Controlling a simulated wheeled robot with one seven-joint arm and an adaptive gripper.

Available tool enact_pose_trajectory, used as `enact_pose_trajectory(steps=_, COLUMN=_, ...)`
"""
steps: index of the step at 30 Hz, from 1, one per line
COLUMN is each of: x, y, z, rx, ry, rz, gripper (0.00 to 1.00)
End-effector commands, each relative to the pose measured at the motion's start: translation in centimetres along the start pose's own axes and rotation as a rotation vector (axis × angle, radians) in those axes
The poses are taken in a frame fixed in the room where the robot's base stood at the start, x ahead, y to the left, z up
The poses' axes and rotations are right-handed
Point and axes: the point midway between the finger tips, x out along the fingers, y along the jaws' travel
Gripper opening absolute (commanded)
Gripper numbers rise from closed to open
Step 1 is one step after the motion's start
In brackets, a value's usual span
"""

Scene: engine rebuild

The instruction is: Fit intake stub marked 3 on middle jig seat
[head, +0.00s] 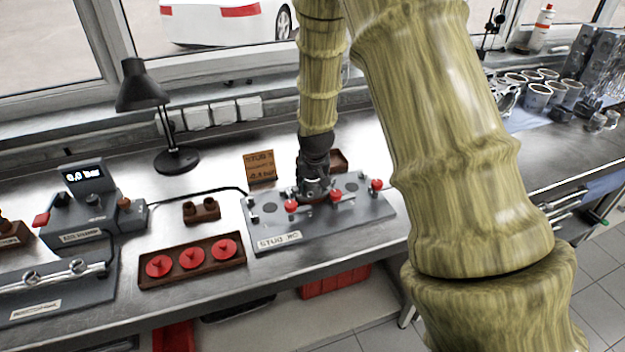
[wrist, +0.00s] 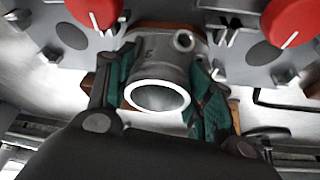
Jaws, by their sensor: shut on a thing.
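The intake stub (wrist: 160,72) is a grey metal tube with a small side port and a mark that looks like a 3. In the wrist view its open mouth faces the camera, between the green finger pads. My gripper (wrist: 162,95) is shut on it. In the head view my gripper (head: 315,186) points down over the middle of the grey jig (head: 345,226), between two dark oval seats at left (head: 269,208) and right (head: 352,186). The middle seat is hidden by the gripper and stub. I cannot tell whether the stub touches it.
A brown sign (head: 260,167) stands behind the jig. A brown tray (head: 193,278) with red discs lies to the left, near a small brown block (head: 201,209) and a black lamp (head: 143,95).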

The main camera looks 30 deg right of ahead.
Motion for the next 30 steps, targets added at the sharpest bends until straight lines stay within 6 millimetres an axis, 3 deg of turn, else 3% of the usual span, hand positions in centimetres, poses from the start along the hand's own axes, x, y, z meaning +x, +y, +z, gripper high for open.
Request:
enact_pose_trajectory(steps=8, x=0.04, y=-0.02, z=-0.03, rx=0.000, ry=0.001, rz=0.000, gripper=0.19)
enact_pose_trajectory(steps=9, x=0.04, y=-0.02, z=-0.03, rx=0.000, ry=0.001, rz=0.000, gripper=0.56)
enact_pose_trajectory(steps=13, x=0.04, y=-0.01, z=-0.02, rx=0.000, ry=0.001, rz=0.000, gripper=0.77)
enact_pose_trajectory(steps=30, x=-0.06, y=-0.01, z=-0.03, rx=0.000, ry=0.000, rz=0.000, gripper=0.77)
